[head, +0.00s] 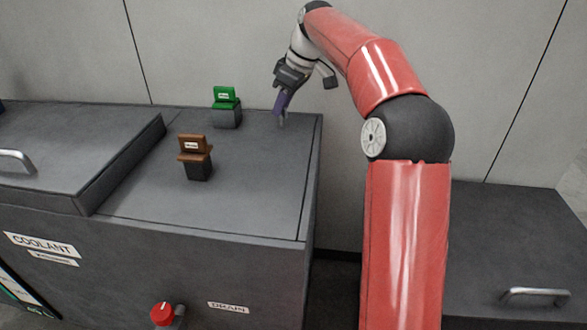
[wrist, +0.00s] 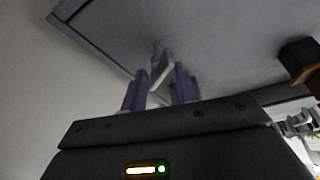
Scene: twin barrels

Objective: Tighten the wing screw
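A small grey piece, apparently the wing screw (head: 282,120), stands near the back right corner of the dark grey top panel (head: 240,205). In the wrist view the wing screw (wrist: 161,66) shows between and just beyond the purple fingers. My gripper (head: 282,104) points down over it from above. In the wrist view the two fingers of my gripper (wrist: 160,82) stand apart with the grey piece in the gap. I cannot tell whether either finger touches it. The screw's lower part is hard to make out.
A green labelled block (head: 226,104) and a brown labelled one (head: 195,153) stand on the panel left of my gripper. A raised lid with a handle (head: 17,160) is further left. A red knob (head: 162,313) is on the front. A wall stands close behind.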

